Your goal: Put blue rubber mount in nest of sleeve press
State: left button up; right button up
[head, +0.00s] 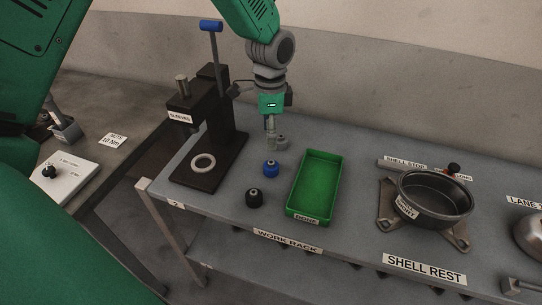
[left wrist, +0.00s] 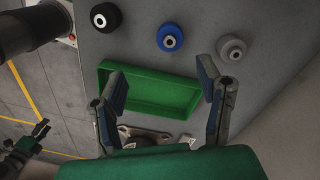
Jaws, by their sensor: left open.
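The blue rubber mount (head: 270,169) stands on the work rack, left of the green tray. It also shows in the left wrist view (left wrist: 170,38). The sleeve press (head: 207,125) stands at the rack's left end, with a pale ring-shaped nest (head: 203,162) on its dark base; the nest looks empty. My left gripper (head: 271,148) is open and empty, pointing down just behind the blue mount, close to a grey mount (head: 282,142). In the left wrist view its fingers (left wrist: 162,88) are spread over the tray. A dark jaw-like part there (left wrist: 32,140) looks like my right gripper; its opening is unclear.
A black mount (head: 254,198) stands in front of the blue one. The green tray (head: 314,182) looks empty. A dark round shell (head: 435,197) rests on a bracket to the right. The press has a tall lever with a blue handle (head: 211,26).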

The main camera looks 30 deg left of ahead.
aim_at(271, 165)
pick_arm(q)
jog(key=f+n, duration=0.2)
jog(key=f+n+p, duration=0.1)
jog(key=f+n, duration=0.1)
jog(key=f, duration=0.1)
jog(key=w+f+n, duration=0.1)
jog(key=f, duration=0.2)
jog(key=shift+a+n+t, duration=0.3)
jog(key=shift+n, duration=0.1)
jog(key=f, duration=0.1)
jog(key=f+p, duration=0.1)
jog(key=f, duration=0.2)
jog(key=shift+d, duration=0.25)
jog(key=shift+f, duration=0.55)
jog(key=shift+a, duration=0.1)
jog(key=c, duration=1.3)
jog(key=shift+c, duration=0.3)
